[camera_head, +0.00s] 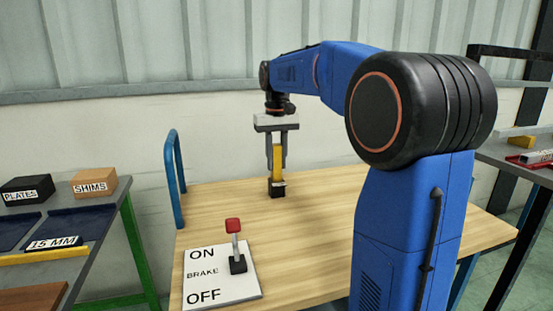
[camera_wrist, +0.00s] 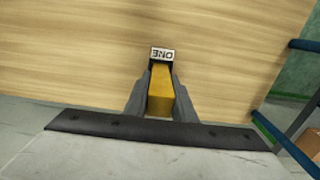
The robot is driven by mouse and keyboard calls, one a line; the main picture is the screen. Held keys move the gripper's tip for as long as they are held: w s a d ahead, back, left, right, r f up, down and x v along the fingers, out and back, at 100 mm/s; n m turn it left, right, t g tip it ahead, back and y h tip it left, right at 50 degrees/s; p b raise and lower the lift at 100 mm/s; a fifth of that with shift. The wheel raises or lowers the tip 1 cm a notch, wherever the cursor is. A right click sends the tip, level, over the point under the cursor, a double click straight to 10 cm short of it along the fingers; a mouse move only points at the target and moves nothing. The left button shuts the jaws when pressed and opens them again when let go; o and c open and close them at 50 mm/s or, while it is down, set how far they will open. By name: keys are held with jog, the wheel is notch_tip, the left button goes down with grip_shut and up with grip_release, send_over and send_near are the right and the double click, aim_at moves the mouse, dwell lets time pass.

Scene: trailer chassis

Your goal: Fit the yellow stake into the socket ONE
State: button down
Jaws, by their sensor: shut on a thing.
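My gripper (camera_head: 276,160) points down over the wooden deck and is shut on the yellow stake (camera_head: 277,160). The stake is upright, with its lower end at the black socket ONE (camera_head: 277,189). In the wrist view the yellow stake (camera_wrist: 161,95) lies between the two grey fingers of my gripper (camera_wrist: 160,85). The label of socket ONE (camera_wrist: 162,54) shows just beyond the stake, upside down. The stake's lower end is hidden, so I cannot tell how deep it sits in the socket.
A brake lever with a red knob (camera_head: 233,225) stands on an ON/OFF plate (camera_head: 215,278) at the deck's front left. A blue rail (camera_head: 171,180) rises at the left edge. A shelf with PLATES (camera_head: 27,189) and SHIMS (camera_head: 93,183) boxes is farther left. The wooden deck (camera_head: 300,250) is otherwise mostly clear.

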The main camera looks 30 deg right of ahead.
jog(key=shift+f, duration=0.95)
jog(key=c, duration=1.4)
grip_release()
jog(key=shift+r, duration=0.1)
notch_tip(320, 180, up, 17)
jog(key=shift+r, duration=0.1)
